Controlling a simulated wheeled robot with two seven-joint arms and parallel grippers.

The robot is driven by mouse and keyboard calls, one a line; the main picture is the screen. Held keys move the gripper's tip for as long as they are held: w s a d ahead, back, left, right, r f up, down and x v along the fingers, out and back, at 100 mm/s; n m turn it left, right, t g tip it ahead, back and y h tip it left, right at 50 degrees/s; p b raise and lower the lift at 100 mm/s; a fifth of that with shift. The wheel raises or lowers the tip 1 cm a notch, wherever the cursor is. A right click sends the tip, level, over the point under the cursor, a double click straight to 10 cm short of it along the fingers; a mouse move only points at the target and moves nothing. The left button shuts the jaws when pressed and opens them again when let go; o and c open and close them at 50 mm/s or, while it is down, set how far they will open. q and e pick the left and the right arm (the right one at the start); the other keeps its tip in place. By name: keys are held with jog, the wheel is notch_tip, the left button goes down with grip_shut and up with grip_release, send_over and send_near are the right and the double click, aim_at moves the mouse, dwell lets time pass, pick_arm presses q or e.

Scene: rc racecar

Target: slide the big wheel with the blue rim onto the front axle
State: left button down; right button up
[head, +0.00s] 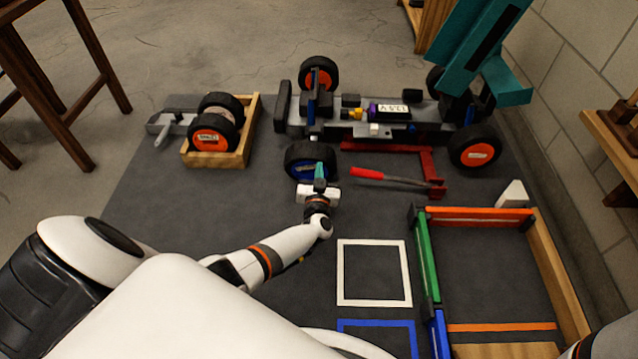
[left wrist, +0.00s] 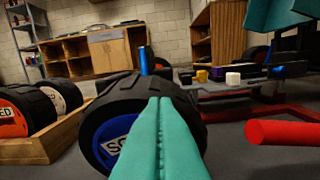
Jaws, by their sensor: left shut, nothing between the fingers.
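The big wheel with the blue rim (head: 309,160) stands upright at the near side of the car's left end, rim facing me. It lines up with the orange-rimmed wheel (head: 318,73) across the car. The front axle is hidden behind the wheel, so I cannot tell how far on it sits. My left gripper (head: 320,176) is shut and empty, its teal fingers in front of the rim. In the left wrist view the fingers (left wrist: 160,135) cover part of the blue rim (left wrist: 112,138); contact is unclear. My right gripper is out of view.
A red-handled tool (head: 368,174) lies right of my left gripper, near a red stand (head: 432,165). A large teal structure (head: 480,45) rises over the car's right end. A wooden-sided frame (head: 550,260) lies front right.

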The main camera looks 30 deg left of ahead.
pick_arm(q)
jog(key=shift+w+a, duration=0.3)
jog(key=shift+w, duration=0.2)
jog(key=shift+w+a+r+b, duration=0.1)
jog(key=shift+w+a+b, duration=0.35)
jog(key=shift+w+b, duration=0.05)
dwell(0.3)
